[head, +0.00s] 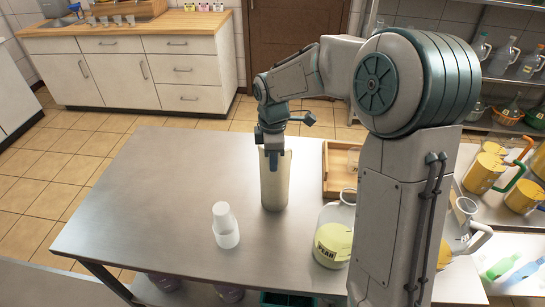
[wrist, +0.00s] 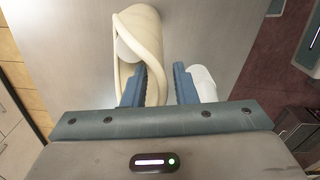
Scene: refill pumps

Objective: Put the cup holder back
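The cup holder (head: 275,184) is a tall cream tube standing upright on the steel table in the head view. In the wrist view the cup holder (wrist: 146,28) is at the upper left, with its curved wall beside my left-hand finger. My gripper (head: 273,155) points down at the top of the holder, and in the wrist view my gripper (wrist: 160,88) shows its two blue fingers apart. Part of the holder's wall shows between them, with a gap to the right-hand finger. Its lower part is hidden in the wrist view.
A stack of white cups (head: 226,228) stands on the table to the front left of the holder. The table's left part is clear.

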